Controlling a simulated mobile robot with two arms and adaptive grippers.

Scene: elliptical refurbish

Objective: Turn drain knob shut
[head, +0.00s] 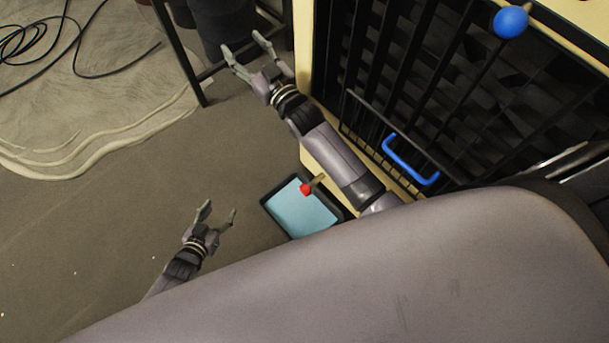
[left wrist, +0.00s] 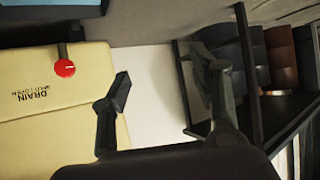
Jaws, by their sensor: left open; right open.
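The drain knob (head: 306,189) is a small red knob on a short stem at the foot of the cream cabinet, above a light blue tray. In the left wrist view the red knob (left wrist: 64,68) shows at the left, beside a cream panel (left wrist: 60,110) lettered "DRAIN" with smaller text. My left gripper (head: 218,213) is open and empty, left of the knob and apart from it. Its two fingers (left wrist: 165,85) also show in the left wrist view. My right gripper (head: 252,58) is open and empty, farther up, with its arm passing close to the knob.
The blue tray (head: 325,222) with a dark rim lies on the floor below the knob. A dark slatted cabinet front has a blue handle (head: 410,160) and a blue ball (head: 510,22). A black-framed rack (head: 180,50) stands at the top. Floor is clear around my left gripper.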

